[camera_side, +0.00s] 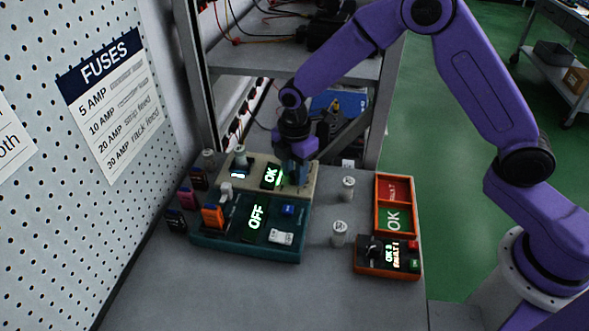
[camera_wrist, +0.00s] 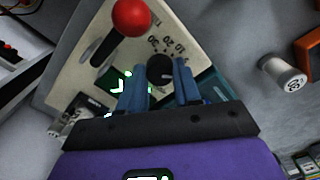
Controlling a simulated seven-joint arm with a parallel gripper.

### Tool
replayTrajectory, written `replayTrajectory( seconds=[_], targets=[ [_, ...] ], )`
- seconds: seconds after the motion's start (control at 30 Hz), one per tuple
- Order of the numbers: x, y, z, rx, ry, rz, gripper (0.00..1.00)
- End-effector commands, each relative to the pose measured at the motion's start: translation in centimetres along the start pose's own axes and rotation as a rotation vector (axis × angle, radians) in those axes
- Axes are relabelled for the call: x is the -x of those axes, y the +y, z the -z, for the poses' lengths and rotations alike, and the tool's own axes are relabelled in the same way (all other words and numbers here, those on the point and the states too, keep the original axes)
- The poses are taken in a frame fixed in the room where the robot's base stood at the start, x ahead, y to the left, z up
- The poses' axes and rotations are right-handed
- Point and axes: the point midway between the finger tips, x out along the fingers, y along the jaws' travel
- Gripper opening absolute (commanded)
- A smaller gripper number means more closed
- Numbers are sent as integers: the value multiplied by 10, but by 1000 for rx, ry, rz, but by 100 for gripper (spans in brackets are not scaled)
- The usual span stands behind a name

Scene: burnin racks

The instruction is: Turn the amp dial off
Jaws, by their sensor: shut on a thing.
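In the side view, my gripper (camera_side: 297,178) points down at the right end of the beige box and hides the dial.
A red-knobbed lever (camera_wrist: 131,17) rises beside the dial. A teal box (camera_side: 225,245) showing "OFF" stands in front. Small canisters (camera_side: 348,188) and an orange-black box (camera_side: 388,258) are on the right. Coloured fuses (camera_side: 212,215) stand at left. The front bench is clear.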

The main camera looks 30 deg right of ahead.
Motion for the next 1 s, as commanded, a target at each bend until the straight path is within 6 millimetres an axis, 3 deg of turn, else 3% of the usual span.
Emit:
replayTrajectory(
  seconds=[0.4, 0.93, 0.97, 1.0],
  targets=[
    [1, 0, 0, -201, -1, 1, 2],
    [1, 0, 0, -232, 0, 0, 2],
    [1, 0, 0, -232, 0, 0, 39],
    [1, 0, 0, -232, 0, 0, 52]
  ],
)
